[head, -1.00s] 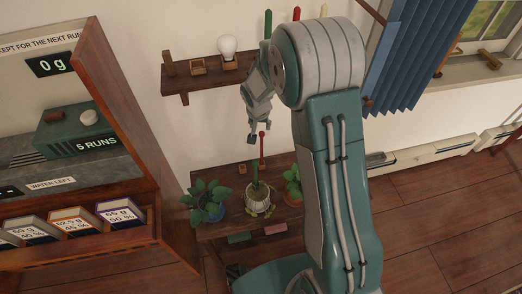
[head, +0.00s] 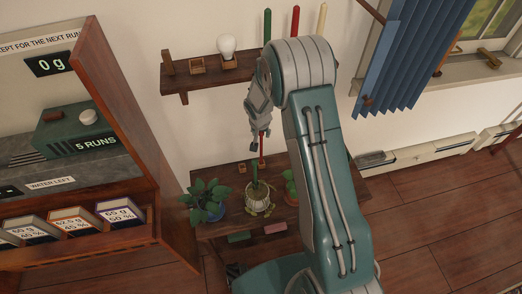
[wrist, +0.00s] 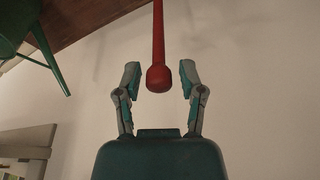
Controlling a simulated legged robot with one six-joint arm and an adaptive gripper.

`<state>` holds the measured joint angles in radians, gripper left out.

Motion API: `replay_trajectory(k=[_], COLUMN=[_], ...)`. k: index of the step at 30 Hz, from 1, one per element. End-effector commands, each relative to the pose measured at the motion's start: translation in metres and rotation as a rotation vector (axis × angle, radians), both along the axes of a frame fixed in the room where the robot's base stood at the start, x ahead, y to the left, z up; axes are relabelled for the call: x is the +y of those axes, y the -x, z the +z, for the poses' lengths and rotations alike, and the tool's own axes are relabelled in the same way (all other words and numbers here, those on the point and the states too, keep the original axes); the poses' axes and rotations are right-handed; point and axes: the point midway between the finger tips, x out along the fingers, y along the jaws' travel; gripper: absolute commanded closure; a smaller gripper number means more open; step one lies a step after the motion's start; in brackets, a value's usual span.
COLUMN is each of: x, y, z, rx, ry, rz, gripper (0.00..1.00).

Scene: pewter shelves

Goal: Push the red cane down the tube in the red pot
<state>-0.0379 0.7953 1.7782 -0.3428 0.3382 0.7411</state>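My gripper (head: 262,136) points down over the plant table in the head view. In the wrist view its two fingers (wrist: 161,82) are spread, one on each side of the round knob of the red cane (wrist: 158,76), with a gap on both sides. An orange-red pot (head: 291,199) with a leafy plant stands at the right, partly covered by my arm.
A wall shelf (head: 212,82) holds a bulb. A wooden cabinet (head: 130,130) stands left. A dark green object (wrist: 28,32) shows in the wrist view.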

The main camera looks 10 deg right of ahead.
Motion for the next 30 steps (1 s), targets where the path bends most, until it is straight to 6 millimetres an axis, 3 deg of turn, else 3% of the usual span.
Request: replay_trajectory(k=[1,2,3,17,24,30], x=[0.000,0.000,0.000,0.000,0.000,0.000], y=[0.000,0.000,0.000,0.000,0.000,0.023], z=[0.000,0.000,0.000,0.003,0.032,0.060], rx=[0.000,0.000,0.000,0.001,-0.003,-0.003], ry=[0.000,0.000,0.000,0.000,0.000,0.000], rz=[0.000,0.000,0.000,-0.001,-0.002,-0.001], gripper=[0.84,0.97,1.00,1.00,1.00,1.00])
